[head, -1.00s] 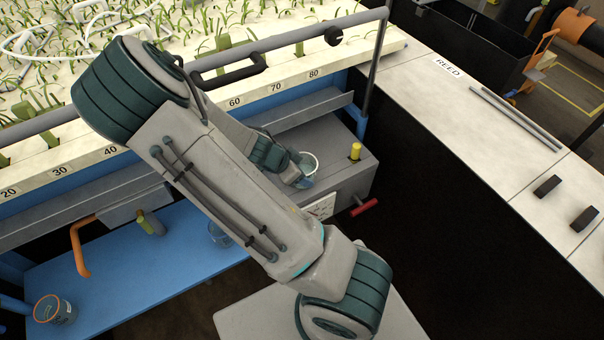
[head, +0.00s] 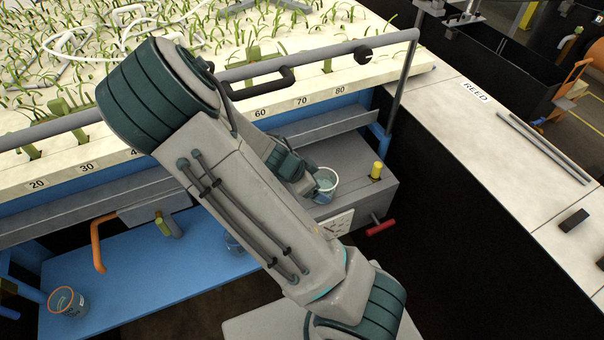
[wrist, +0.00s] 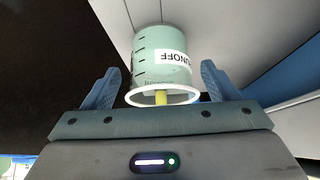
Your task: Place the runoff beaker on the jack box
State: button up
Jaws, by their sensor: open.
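The runoff beaker (head: 326,181) is a clear cup with a white rim and pale blue-green contents. It stands on top of the grey jack box (head: 350,157), which has a yellow knob and a red handle. In the wrist view the beaker (wrist: 160,62) shows its RUNOFF label and black marks, upside down in the picture. My gripper (wrist: 160,68) is open, with one blue finger on each side of the beaker and a visible gap to both.
The flume's rail (head: 330,52) runs above the box. A pale bench (head: 500,150) lies at right, with dark space between.

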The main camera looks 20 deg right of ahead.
jog(key=v, duration=0.9)
jog(key=s+a+r+n+t+y, duration=0.1)
jog(key=s+a+r+n+y, duration=0.1)
jog(key=s+r+n, duration=0.4)
jog(key=s+a+r+n+t+y, duration=0.1)
jog(key=s+a+r+n+y, duration=0.1)
jog(key=s+r+n+y, duration=0.2)
jog(key=s+r+n, duration=0.3)
jog(key=r+n, duration=0.3)
jog(key=n, duration=0.1)
jog(key=shift+a+n+t+y, duration=0.35)
jog(key=shift+n+t+y, duration=0.05)
